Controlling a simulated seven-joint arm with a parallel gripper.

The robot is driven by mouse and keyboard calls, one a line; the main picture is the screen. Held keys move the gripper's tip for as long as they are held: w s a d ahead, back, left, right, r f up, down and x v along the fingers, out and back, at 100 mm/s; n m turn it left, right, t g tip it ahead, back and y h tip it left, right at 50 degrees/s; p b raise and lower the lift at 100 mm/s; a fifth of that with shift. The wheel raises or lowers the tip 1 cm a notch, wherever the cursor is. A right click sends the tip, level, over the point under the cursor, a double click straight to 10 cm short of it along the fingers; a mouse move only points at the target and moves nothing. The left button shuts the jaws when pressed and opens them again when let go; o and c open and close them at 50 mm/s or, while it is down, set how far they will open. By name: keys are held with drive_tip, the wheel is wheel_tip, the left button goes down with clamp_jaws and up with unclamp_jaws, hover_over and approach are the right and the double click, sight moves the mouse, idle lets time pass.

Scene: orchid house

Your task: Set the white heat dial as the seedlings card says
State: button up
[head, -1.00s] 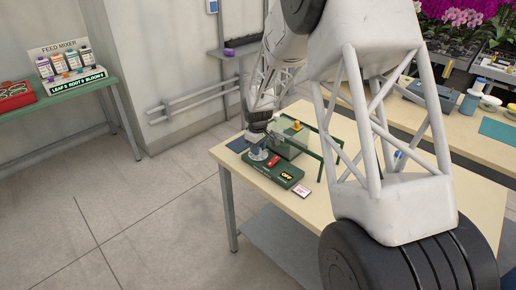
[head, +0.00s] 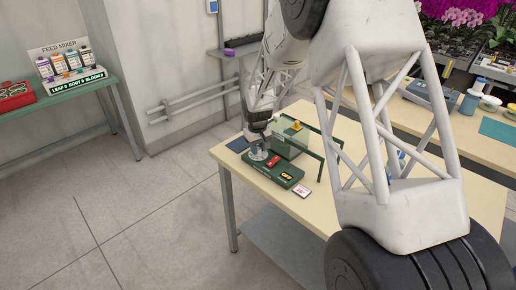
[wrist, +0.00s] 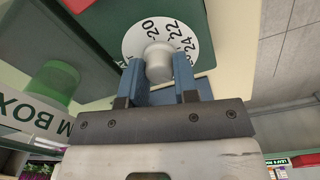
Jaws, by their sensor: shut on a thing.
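The white heat dial (wrist: 133,40) is a round disc with black numbers, 20, 22 and 24 among them, and a raised knob (wrist: 158,62) at its middle. My gripper (wrist: 160,75) is shut on that knob with its two blue fingers, one on either side. In the head view my gripper (head: 257,146) comes down onto the dial (head: 258,155) at the left end of a green control box (head: 268,168). The box has a red part and an amber display (head: 286,177) that seems to read OFF. A small pink-and-white card (head: 302,191) lies beside the box, its print too small to read.
A clear case with a green frame and a yellow knob (head: 297,125) stands behind the control box on the pale table (head: 315,207). A dark blue mat (head: 237,145) lies to the left. A feed mixer rack (head: 67,65) stands on a green bench further left.

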drive_tip(key=shift+m, duration=1.9)
drive_tip(key=o, duration=0.9)
drive_tip(key=shift+o, duration=0.2)
drive_tip(key=shift+r, duration=0.2)
drive_tip(key=shift+a+r, duration=0.1)
drive_tip(key=shift+r, duration=3.65)
drive_tip(key=shift+r, duration=0.1)
